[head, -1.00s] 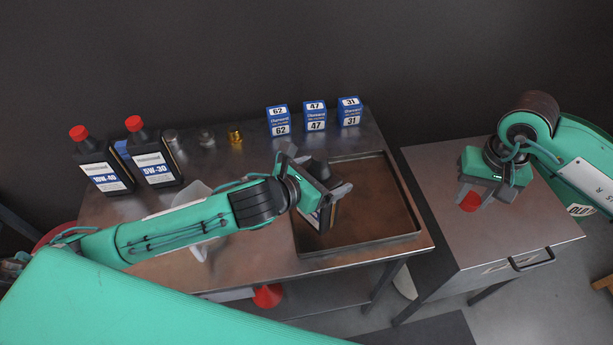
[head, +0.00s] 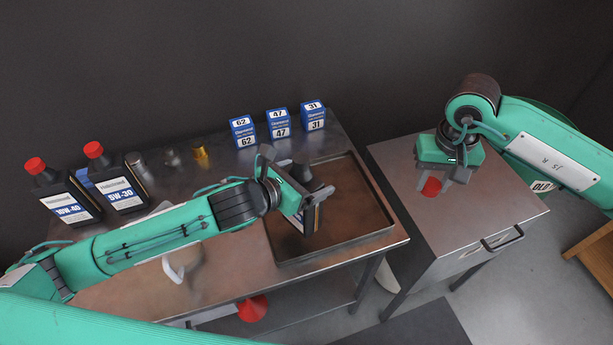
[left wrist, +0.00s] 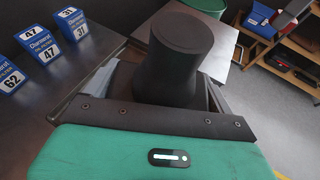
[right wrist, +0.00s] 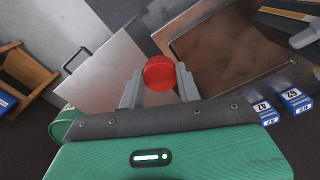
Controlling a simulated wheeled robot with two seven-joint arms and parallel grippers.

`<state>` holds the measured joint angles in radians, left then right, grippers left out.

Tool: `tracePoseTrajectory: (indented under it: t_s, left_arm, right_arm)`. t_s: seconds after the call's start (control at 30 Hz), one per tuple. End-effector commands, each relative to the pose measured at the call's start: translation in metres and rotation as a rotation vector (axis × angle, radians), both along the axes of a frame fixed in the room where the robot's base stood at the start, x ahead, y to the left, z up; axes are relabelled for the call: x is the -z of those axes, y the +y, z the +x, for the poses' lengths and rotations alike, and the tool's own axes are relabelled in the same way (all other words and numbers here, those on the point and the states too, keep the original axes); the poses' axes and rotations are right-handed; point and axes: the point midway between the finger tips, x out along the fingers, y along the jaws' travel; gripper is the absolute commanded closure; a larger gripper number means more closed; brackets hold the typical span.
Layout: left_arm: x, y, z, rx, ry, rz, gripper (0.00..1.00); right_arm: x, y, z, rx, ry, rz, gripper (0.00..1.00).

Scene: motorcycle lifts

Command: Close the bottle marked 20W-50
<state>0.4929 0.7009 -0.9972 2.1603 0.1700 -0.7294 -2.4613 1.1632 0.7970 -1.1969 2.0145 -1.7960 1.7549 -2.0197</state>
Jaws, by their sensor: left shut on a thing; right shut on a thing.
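A black bottle (head: 309,217) with a partly seen white and blue label is upright at the drip tray. Its marking cannot be read. My left gripper (head: 300,192) is shut on it near the top; I cannot tell whether its base touches the tray. The left wrist view shows the bottle's bare black top (left wrist: 178,50) between the fingers, with no red cap on it. My right gripper (head: 440,182) is shut on a red cap (head: 431,187), over the grey cabinet. In the right wrist view the cap (right wrist: 158,73) sits between the fingertips.
The shallow tray (head: 375,215) lies on the metal table's right part. Bottles marked 10W-40 (head: 68,205) and 5W-30 (head: 118,190) stand capped at left. Blue filter boxes (head: 278,125) stand at the back. A gap separates the table from the cabinet (head: 460,225).

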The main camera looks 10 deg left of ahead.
Motion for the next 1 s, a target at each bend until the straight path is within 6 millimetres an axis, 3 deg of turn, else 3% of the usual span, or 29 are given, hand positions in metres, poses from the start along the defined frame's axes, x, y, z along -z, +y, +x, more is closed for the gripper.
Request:
tracePoseTrajectory:
  t_s: [0.4,0.7,0.83,1.0]
  left_arm:
    - [-0.003,0.0,0.0,0.0,-0.005,-0.003,0.84]
    - [-0.003,0.0,0.0,0.0,-0.005,-0.003,0.84]
    - [-0.003,0.0,0.0,0.0,-0.005,-0.003,0.84]
    - [-0.003,0.0,0.0,0.0,-0.005,-0.003,0.84]
  right_arm:
    - [-0.053,0.127,0.026,-0.214,-0.004,-0.001,0.87]
    - [-0.096,0.222,0.018,-0.379,-0.003,-0.002,0.87]
    - [-0.108,0.248,0.012,-0.425,-0.003,-0.001,0.87]
    - [-0.115,0.264,0.008,-0.453,-0.001,-0.001,0.87]
